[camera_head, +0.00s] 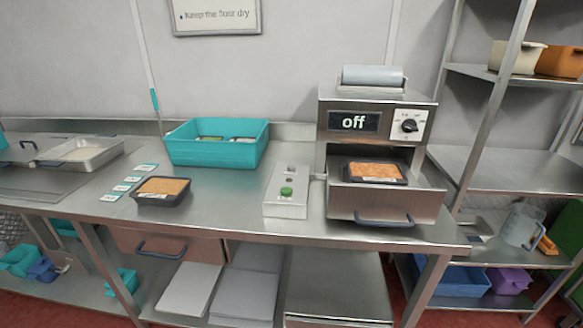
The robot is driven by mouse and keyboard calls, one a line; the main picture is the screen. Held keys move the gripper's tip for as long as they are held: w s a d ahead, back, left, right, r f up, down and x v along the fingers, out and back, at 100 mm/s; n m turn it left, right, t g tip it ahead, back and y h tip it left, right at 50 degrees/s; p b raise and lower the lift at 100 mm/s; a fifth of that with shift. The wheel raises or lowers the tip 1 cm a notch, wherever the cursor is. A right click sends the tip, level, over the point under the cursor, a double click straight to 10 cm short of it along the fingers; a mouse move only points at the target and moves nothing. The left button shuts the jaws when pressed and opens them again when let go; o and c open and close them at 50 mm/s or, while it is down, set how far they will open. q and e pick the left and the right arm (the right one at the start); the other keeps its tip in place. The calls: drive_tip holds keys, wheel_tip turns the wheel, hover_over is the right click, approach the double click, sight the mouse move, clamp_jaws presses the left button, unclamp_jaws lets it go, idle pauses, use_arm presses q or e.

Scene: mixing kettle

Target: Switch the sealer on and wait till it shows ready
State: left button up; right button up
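The sealer (332,109) is a steel machine at the right end of the steel counter. Its dark display (354,122) reads "off". A black rotary knob (409,126) sits on a white dial plate right of the display. The sealer's drawer (384,204) is pulled out, with a dark handle, and a black tray of orange-brown food (375,172) sits in it. A control box (284,207) with a green button (287,192) stands left of the sealer. Neither of my grippers shows in the head view.
A second filled black tray (161,195) and several small labels (134,180) lie on the counter. A teal bin (206,151) stands behind them, and a steel pan (86,153) is at left. A shelf rack (481,172) stands close right of the sealer.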

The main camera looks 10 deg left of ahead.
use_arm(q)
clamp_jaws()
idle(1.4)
